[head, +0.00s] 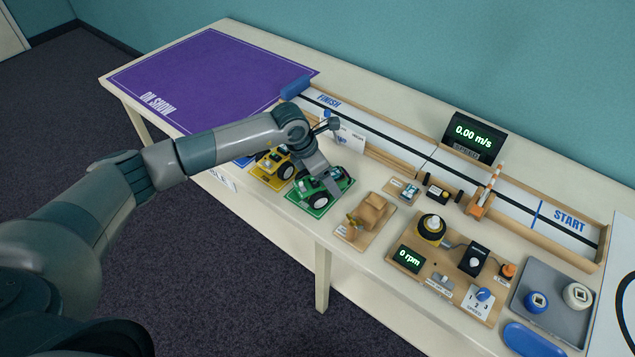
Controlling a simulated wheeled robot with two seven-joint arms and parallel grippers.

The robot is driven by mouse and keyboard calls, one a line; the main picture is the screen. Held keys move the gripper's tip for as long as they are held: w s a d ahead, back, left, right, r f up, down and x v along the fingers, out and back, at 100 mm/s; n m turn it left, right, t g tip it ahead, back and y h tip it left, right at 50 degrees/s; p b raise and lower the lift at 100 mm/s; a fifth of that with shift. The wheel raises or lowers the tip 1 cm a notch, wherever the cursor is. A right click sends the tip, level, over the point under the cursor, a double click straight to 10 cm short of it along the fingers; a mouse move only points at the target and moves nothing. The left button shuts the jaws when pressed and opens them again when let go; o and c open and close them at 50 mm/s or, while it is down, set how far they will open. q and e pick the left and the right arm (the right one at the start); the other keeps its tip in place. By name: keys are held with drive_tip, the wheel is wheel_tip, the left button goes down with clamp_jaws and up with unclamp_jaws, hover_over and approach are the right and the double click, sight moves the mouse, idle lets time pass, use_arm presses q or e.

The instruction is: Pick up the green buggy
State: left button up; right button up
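The green buggy (311,188) with dark wheels stands on a green mat near the front edge of the white table, in the head view. My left arm reaches in from the left, and my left gripper (326,175) points down right at the top of the green buggy. The fingertips are small and partly merge with the buggy, so I cannot tell whether they touch it or how far apart they are. My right gripper is not in view.
A yellow buggy (285,170) stands close on the left, partly behind my arm. A wooden model (371,212) sits to the right. Behind runs a walled track (400,145). A purple mat (205,80) lies bare at the back left.

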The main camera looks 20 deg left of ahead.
use_arm(q)
drive_tip(key=shift+f, duration=0.1)
drive_tip(key=shift+c, duration=0.3)
drive_tip(key=c, duration=0.9)
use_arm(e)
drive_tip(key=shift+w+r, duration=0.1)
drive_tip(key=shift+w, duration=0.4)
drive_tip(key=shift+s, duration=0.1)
